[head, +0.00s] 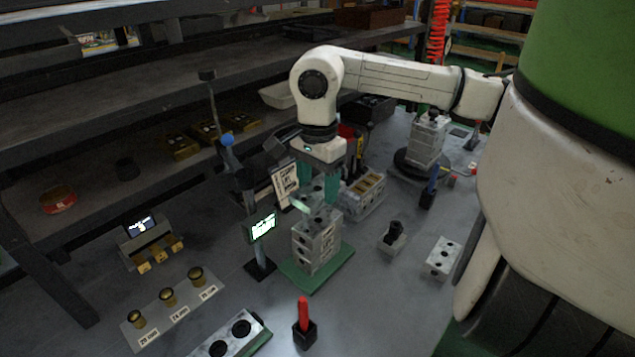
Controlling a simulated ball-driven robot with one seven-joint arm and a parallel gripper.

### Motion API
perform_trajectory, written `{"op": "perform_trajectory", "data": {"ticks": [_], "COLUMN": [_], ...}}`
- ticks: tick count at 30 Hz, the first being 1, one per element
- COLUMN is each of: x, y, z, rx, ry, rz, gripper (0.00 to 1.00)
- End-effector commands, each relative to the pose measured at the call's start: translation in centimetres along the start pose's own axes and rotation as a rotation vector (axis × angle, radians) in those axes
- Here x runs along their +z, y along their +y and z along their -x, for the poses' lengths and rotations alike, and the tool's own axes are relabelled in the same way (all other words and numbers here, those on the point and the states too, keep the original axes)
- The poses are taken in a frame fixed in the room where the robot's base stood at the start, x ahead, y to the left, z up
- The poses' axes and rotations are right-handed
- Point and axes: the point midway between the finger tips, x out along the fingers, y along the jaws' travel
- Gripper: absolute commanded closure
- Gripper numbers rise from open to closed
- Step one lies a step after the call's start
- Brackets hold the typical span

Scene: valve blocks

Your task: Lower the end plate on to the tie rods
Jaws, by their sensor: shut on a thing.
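A stack of grey metal valve blocks (316,247) stands upright on a green base plate (330,272) in the middle of the bench. My gripper (319,199) points straight down over the stack, its teal fingers shut on a grey piece, apparently the end plate (322,217). The plate is at the top of the stack, partly hidden by the fingers. I cannot tell whether a gap is left under it. The tie rods cannot be made out from here.
A small green-lit display (263,227) on a stand is close left of the stack. A red-handled tool (303,312) stands in a black holder in front. A grey block with holes (441,257) lies right. Brass weights (167,296) sit front left. Dark shelves (130,100) rise behind.

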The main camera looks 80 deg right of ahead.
Motion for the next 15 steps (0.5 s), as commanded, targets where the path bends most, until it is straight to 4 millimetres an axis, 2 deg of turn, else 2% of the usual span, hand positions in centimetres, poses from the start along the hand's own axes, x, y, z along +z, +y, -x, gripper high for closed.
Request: {"op": "perform_trajectory", "data": {"ticks": [15], "x": [0.0], "y": [-0.01], "z": [-1.16], "rx": [-0.001], "ry": [0.0], "rz": [0.0], "gripper": [0.8]}}
